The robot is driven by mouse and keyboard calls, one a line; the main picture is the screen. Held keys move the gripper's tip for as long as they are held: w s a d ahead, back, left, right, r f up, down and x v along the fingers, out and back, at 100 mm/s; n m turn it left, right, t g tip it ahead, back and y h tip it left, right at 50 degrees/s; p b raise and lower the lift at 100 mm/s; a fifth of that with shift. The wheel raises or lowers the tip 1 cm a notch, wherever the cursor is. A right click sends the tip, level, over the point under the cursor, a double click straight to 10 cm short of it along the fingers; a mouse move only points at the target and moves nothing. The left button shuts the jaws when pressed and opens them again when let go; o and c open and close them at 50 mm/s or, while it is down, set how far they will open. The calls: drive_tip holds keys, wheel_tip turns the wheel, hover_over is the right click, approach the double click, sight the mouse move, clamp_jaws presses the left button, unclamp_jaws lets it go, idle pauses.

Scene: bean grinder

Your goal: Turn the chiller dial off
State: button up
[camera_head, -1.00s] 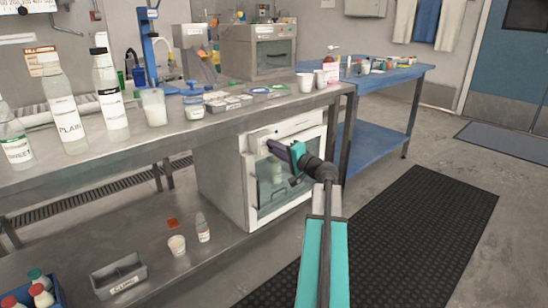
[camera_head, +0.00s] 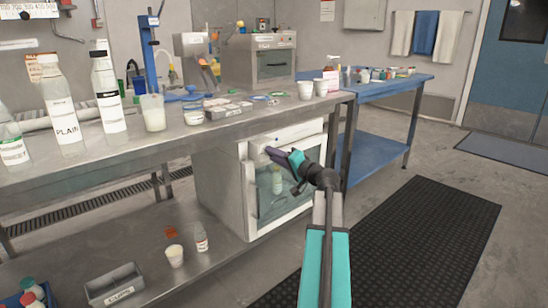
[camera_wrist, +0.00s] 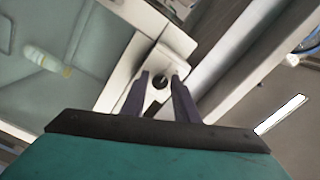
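The chiller (camera_head: 222,192) is a white box with a glass door, under the steel bench in the head view. Its dial (camera_wrist: 160,81) shows in the wrist view as a small dark round knob on a pale panel at the door's upper corner. My gripper (camera_wrist: 161,77) is open, with one dark purple finger on each side of the dial in that view. I cannot tell whether the fingers touch it. In the head view my gripper (camera_head: 270,152) is at the chiller's upper front, and its fingers hide the dial there.
A bottle (camera_wrist: 45,60) stands behind the chiller's glass. The steel bench (camera_head: 60,178) overhangs the chiller and carries bottles and cups. A blue table (camera_head: 385,150) stands to the right. The floor around the black mat (camera_head: 400,240) is clear.

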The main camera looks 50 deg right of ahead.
drive_tip(key=shift+o, duration=0.9)
drive_tip(key=s+a+p, duration=0.1)
drive_tip(key=s+p, duration=0.3)
drive_tip(key=s, duration=0.9)
drive_tip(key=shift+s, duration=0.4)
